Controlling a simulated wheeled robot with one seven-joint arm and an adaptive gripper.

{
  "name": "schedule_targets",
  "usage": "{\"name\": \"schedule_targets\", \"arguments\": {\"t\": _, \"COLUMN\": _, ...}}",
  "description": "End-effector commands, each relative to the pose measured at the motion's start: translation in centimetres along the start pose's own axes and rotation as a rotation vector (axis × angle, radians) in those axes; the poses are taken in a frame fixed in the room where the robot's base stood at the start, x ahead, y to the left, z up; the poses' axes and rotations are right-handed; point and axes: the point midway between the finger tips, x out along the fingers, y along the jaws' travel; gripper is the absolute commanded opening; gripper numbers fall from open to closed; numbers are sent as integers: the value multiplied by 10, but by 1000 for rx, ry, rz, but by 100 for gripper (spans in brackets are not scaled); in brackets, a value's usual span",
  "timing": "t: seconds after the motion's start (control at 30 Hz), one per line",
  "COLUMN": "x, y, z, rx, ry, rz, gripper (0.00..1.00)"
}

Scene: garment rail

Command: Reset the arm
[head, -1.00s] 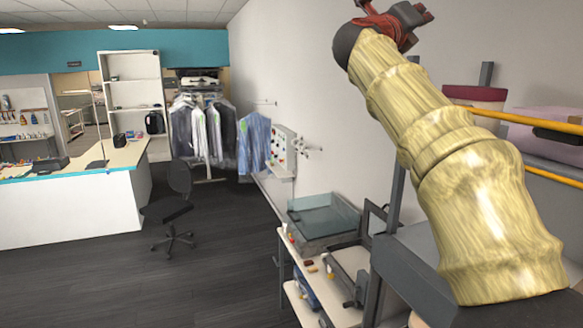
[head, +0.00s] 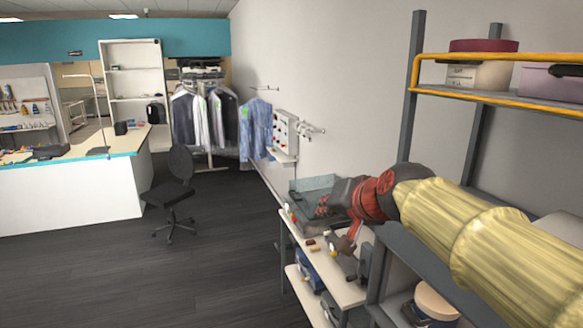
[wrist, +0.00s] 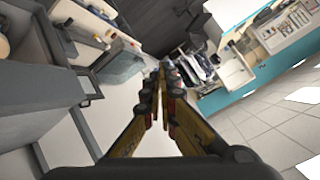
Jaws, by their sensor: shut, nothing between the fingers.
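I cannot tell how far the fingertips are from the bin in the head view.
A grey shelf rack with a yellow rail (head: 470,95) stands close around my arm at the right. The bench (head: 345,288) lies below. A garment rail with clothes (head: 205,120) and a black chair (head: 178,190) are farther left. The dark floor between is clear.

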Motion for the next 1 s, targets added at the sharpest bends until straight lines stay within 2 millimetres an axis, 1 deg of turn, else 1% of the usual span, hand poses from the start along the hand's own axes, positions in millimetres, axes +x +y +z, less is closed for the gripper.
{"name": "schedule_targets", "arguments": {"t": 0.03, "x": 0, "y": 21, "z": 35, "rx": -35, "ry": -51, "rz": 31, "gripper": 0}}
{"name": "schedule_targets", "arguments": {"t": 0.07, "x": -1, "y": 33, "z": 52, "rx": -57, "ry": -82, "rz": 50, "gripper": 0}}
{"name": "schedule_targets", "arguments": {"t": 0.1, "x": -3, "y": 48, "z": 76, "rx": -86, "ry": -123, "rz": 74, "gripper": 0}}
{"name": "schedule_targets", "arguments": {"t": 0.17, "x": -7, "y": 70, "z": 111, "rx": -124, "ry": -185, "rz": 111, "gripper": 0}}
{"name": "schedule_targets", "arguments": {"t": 0.2, "x": -11, "y": 86, "z": 134, "rx": -149, "ry": -225, "rz": 135, "gripper": 0}}
{"name": "schedule_targets", "arguments": {"t": 0.27, "x": -17, "y": 109, "z": 168, "rx": -185, "ry": -282, "rz": 170, "gripper": 0}}
{"name": "schedule_targets", "arguments": {"t": 0.3, "x": -22, "y": 125, "z": 191, "rx": -207, "ry": -318, "rz": 194, "gripper": 0}}
{"name": "schedule_targets", "arguments": {"t": 0.37, "x": -30, "y": 149, "z": 224, "rx": -237, "ry": -372, "rz": 230, "gripper": 0}}
{"name": "schedule_targets", "arguments": {"t": 0.4, "x": -35, "y": 165, "z": 247, "rx": -255, "ry": -405, "rz": 254, "gripper": 0}}
{"name": "schedule_targets", "arguments": {"t": 0.47, "x": -43, "y": 190, "z": 280, "rx": -281, "ry": -450, "rz": 289, "gripper": 0}}
{"name": "schedule_targets", "arguments": {"t": 0.5, "x": -49, "y": 207, "z": 302, "rx": -295, "ry": -477, "rz": 313, "gripper": 0}}
{"name": "schedule_targets", "arguments": {"t": 0.57, "x": -56, "y": 233, "z": 336, "rx": -315, "ry": -508, "rz": 347, "gripper": 0}}
{"name": "schedule_targets", "arguments": {"t": 0.6, "x": -60, "y": 250, "z": 358, "rx": -327, "ry": -518, "rz": 366, "gripper": 0}}
{"name": "schedule_targets", "arguments": {"t": 0.7, "x": -63, "y": 279, "z": 397, "rx": -341, "ry": -509, "rz": 392, "gripper": 0}}
{"name": "schedule_targets", "arguments": {"t": 0.77, "x": -63, "y": 287, "z": 410, "rx": -337, "ry": -491, "rz": 393, "gripper": 0}}
{"name": "schedule_targets", "arguments": {"t": 0.8, "x": -63, "y": 290, "z": 415, "rx": -336, "ry": -475, "rz": 392, "gripper": 0}}
{"name": "schedule_targets", "arguments": {"t": 1.0, "x": -63, "y": 296, "z": 419, "rx": -333, "ry": -421, "rz": 391, "gripper": 0}}
